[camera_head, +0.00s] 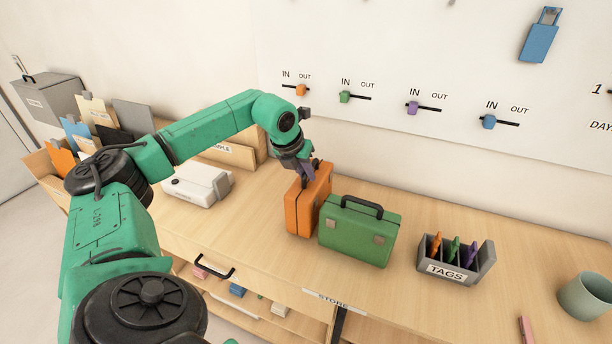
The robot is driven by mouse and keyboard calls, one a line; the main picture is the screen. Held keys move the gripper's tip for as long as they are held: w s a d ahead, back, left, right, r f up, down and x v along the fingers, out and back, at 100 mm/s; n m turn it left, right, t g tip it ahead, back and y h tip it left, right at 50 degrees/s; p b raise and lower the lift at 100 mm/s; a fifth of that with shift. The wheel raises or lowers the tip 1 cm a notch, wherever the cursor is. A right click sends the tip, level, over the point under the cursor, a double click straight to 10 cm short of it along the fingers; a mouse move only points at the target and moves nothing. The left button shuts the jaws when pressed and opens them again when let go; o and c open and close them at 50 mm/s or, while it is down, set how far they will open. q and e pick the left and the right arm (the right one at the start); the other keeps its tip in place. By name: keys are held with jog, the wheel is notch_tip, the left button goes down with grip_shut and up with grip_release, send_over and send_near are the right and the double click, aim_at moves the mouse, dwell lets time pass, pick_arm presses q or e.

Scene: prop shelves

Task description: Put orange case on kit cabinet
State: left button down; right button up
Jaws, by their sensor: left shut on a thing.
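The orange case (303,212) stands upright on the wooden cabinet top (265,255), just left of a green case (357,236). My left gripper (309,172) reaches down from above and is shut at the top of the orange case, where the handle would be. The fingers hide the handle. The green arm crosses the left half of the view. My right gripper is not in view.
A grey TAGS holder (455,268) with coloured tags and a green-grey cup (585,297) stand to the right. A white device (198,186) lies to the left, with folders (97,112) beyond. A wall board (420,60) with IN/OUT sliders rises behind.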

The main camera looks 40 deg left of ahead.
pick_arm(q)
jog(key=shift+w+f, duration=0.1)
jog(key=shift+f, duration=0.5)
jog(key=c, duration=0.8)
grip_release()
jog(key=shift+c, duration=0.2)
